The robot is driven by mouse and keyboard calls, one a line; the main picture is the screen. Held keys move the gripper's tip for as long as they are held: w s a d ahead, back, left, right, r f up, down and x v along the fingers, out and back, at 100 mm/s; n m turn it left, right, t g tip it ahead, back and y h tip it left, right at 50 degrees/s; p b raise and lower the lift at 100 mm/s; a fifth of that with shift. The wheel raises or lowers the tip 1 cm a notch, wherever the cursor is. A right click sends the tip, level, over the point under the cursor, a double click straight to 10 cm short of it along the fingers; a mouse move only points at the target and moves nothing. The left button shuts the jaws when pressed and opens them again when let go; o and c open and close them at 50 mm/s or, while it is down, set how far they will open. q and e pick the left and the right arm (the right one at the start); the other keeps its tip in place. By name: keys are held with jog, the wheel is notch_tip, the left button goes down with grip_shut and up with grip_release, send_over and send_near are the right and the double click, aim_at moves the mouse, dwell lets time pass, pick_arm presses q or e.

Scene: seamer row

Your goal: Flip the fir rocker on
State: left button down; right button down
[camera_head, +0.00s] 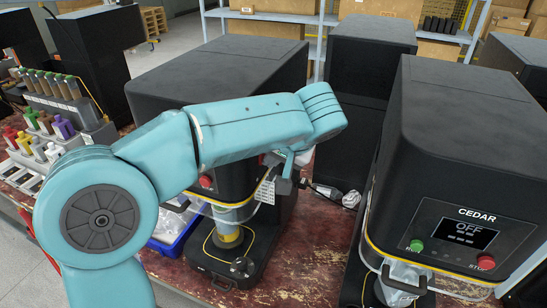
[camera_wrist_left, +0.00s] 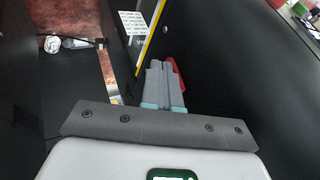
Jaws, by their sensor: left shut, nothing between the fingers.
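The black seamer (camera_head: 225,75) in the middle has its front panel mostly hidden behind my left arm, so no name reads on it. My left gripper (camera_head: 287,172) is at the right side of this machine. In the left wrist view the fingers (camera_wrist_left: 165,72) are shut together and empty. A red part (camera_wrist_left: 178,72) shows just behind and to the right of the fingertips, partly hidden by them. I cannot tell whether it is the fir rocker, whether it is touched, or its position. My right gripper is not in view.
The CEDAR seamer (camera_head: 465,150) stands at the right, its display (camera_head: 465,233) reading OFF. A narrow gap of red-brown bench (camera_head: 312,240) lies between the machines, with a pale plug-like object (camera_head: 350,198) in it. A rack of bottles (camera_head: 58,95) stands at the left.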

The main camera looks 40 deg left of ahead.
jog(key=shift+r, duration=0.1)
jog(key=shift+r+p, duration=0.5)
jog(key=shift+p, duration=0.1)
